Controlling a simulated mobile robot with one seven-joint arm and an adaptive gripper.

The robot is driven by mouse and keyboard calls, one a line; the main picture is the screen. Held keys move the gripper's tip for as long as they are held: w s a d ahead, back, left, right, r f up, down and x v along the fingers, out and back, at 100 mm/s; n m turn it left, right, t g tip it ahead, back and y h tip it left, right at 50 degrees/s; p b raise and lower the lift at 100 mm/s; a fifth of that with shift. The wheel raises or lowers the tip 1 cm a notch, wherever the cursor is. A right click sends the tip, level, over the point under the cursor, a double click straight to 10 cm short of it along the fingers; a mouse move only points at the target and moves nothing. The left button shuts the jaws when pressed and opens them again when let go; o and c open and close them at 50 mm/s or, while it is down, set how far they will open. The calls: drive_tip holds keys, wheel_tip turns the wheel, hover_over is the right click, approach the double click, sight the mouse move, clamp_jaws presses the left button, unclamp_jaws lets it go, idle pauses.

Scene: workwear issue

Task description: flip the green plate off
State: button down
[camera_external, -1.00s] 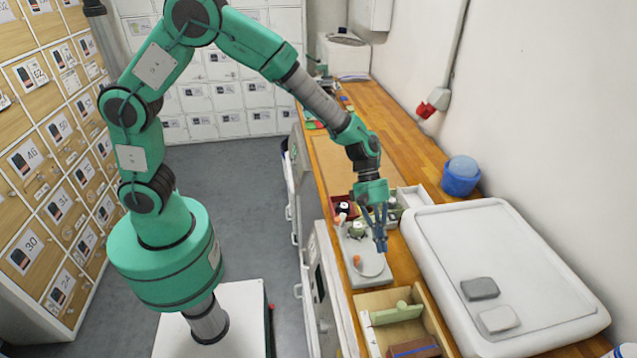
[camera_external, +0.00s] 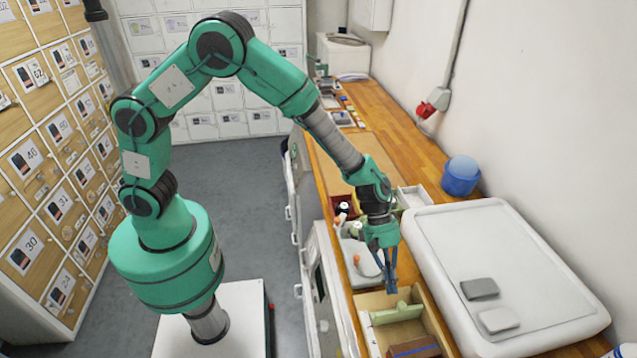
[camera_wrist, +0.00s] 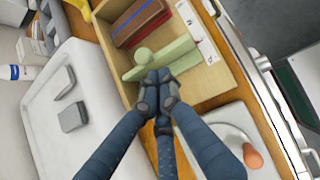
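The pale green plate (camera_external: 390,316) with a rounded knob lies in the open wooden box on the bench. My gripper (camera_external: 391,288) is at the box's far edge, fingers pointing down.
A dark red-brown block (camera_wrist: 140,20) lies beside the plate in the box (camera_external: 437,315). A large white lid-like tray (camera_external: 440,240) with two grey pads stands to the right. A grey board (camera_wrist: 235,125) with an orange-brown knob (camera_wrist: 252,156) lies behind the box.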

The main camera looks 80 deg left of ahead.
drive_tip(key=shift+w+d+f, duration=0.1)
drive_tip(key=shift+d+f, duration=0.05)
drive_tip(key=shift+d, duration=0.5)
drive_tip(key=shift+d, duration=0.1)
drive_tip(key=d+p, duration=0.2)
drive_tip(key=d, duration=0.8)
drive_tip(key=a+f+p+v, duration=0.1)
drive_tip(key=v, duration=1.2)
drive_tip(key=shift+a, duration=0.35)
